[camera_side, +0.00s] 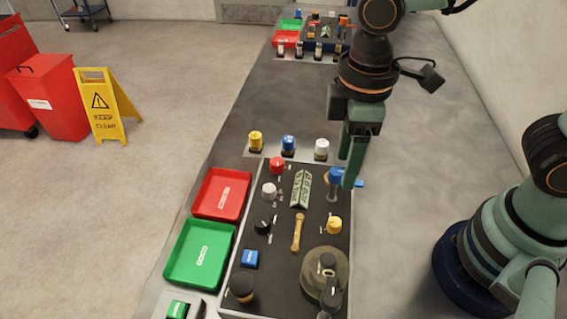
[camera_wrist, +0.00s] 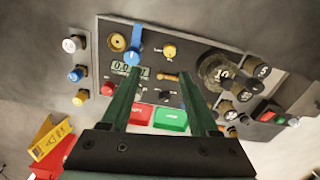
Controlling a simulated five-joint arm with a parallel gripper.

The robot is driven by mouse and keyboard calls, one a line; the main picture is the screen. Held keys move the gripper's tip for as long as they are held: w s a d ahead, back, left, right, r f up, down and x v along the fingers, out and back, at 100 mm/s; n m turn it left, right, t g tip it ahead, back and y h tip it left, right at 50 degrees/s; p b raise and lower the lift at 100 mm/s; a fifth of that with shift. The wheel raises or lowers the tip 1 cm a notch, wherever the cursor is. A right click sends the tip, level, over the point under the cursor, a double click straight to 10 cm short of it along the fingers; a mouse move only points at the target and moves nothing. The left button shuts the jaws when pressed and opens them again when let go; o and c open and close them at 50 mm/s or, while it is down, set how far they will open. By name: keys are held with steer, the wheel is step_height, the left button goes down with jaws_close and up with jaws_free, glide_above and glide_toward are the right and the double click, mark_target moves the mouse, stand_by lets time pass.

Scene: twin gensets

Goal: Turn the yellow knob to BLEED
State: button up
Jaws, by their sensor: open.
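A yellow knob (camera_side: 333,224) sits on the dark panel, below the blue-handled valve (camera_side: 336,176); in the wrist view this yellow knob (camera_wrist: 169,50) is right of the blue valve (camera_wrist: 133,50). Another yellow knob (camera_side: 255,140) stands in a row beyond the panel's far edge, and shows at the left in the wrist view (camera_wrist: 80,98). Labels at the knobs are too small to read. My gripper (camera_side: 349,180) is open and empty above the panel's far right part, its fingers overlapping the blue valve in the side view; its fingers (camera_wrist: 160,84) are spread in the wrist view.
Red (camera_side: 221,194) and green (camera_side: 200,252) trays lie left of the panel. The panel carries a round dial unit (camera_side: 325,270), a yellow lever (camera_side: 297,232) and several knobs. Blue (camera_side: 288,144) and white (camera_side: 321,149) knobs stand beyond it. Bare bench lies to the right.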

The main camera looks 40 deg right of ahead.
mark_target(335, 221)
steer(key=shift+n, duration=0.3)
steer(key=f, duration=0.4)
steer(key=s+a+f, duration=0.1)
steer(key=f, duration=0.7)
steer(key=shift+s+a+f, duration=0.15)
steer(key=shift+s+f, duration=0.05)
steer(key=shift+f, duration=0.05)
jaws_close()
